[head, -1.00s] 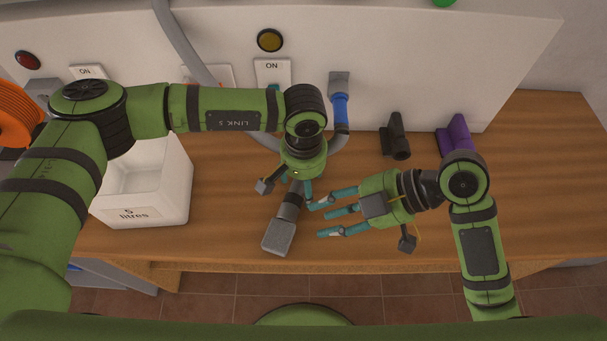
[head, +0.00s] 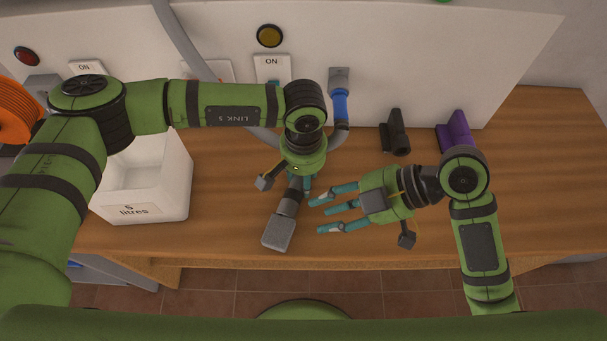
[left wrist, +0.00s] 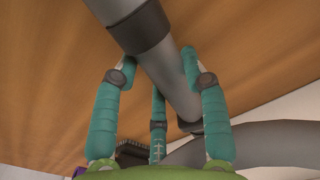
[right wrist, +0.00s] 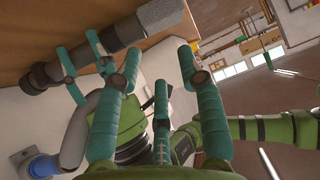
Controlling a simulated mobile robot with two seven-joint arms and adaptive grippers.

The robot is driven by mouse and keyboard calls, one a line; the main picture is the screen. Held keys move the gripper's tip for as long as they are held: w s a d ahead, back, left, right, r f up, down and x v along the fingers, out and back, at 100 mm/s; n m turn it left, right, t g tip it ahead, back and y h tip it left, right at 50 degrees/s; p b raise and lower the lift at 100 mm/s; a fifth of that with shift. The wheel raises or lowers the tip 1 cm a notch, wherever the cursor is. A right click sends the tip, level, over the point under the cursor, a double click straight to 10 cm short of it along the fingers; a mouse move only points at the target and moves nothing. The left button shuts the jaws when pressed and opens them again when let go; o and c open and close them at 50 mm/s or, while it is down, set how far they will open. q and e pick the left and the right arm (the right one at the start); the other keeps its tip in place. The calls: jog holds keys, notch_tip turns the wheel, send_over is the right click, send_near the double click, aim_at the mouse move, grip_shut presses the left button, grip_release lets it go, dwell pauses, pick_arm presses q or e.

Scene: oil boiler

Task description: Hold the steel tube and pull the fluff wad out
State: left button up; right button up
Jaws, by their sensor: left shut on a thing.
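My left gripper (head: 297,190) is shut around the steel tube, a grey pipe with dark bands that shows well in the left wrist view (left wrist: 165,65). The tube lies slanted, above or on the table; I cannot tell which. The fluff wad (head: 279,232), a rough grey plug, sticks out of the tube's near end. It also shows in the right wrist view (right wrist: 162,14). My right gripper (head: 328,211) is open and empty, to the right of the tube and wad, fingers pointing left at them, apart from the wad.
A white 5 litres box (head: 150,187) stands on the wooden table (head: 230,235) at left. A black holder (head: 394,135) and a purple one (head: 455,135) stand at the back right. A grey hose with a blue fitting (head: 340,105) runs behind the left gripper.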

jog(key=o, duration=0.8)
jog(key=shift+a+r, duration=0.1)
jog(key=shift+c, duration=0.2)
notch_tip(320, 180, up, 6)
jog(key=m+g, duration=0.2)
jog(key=m, duration=0.3)
send_over(280, 237)
jog(key=s+a+r+m+t+h, duration=0.1)
jog(key=s+a+m+h, duration=0.55)
jog(key=m, duration=0.25)
jog(key=w+d+f+m+t+h, duration=0.1)
jog(key=w+d+f+m, duration=0.1)
jog(key=f, duration=0.2)
jog(key=w+d+f+m+t+h, duration=0.2)
jog(key=f+m, duration=0.1)
jog(key=f, duration=0.2)
jog(key=w+d+f+m+t+h, duration=0.2)
jog(key=f, duration=0.3)
jog(key=shift+w+d+m, duration=0.2)
jog(key=shift+d+m, duration=0.05)
jog(key=shift+m, duration=0.05)
jog(key=shift+c, duration=0.5)
jog(key=c, duration=1.1)
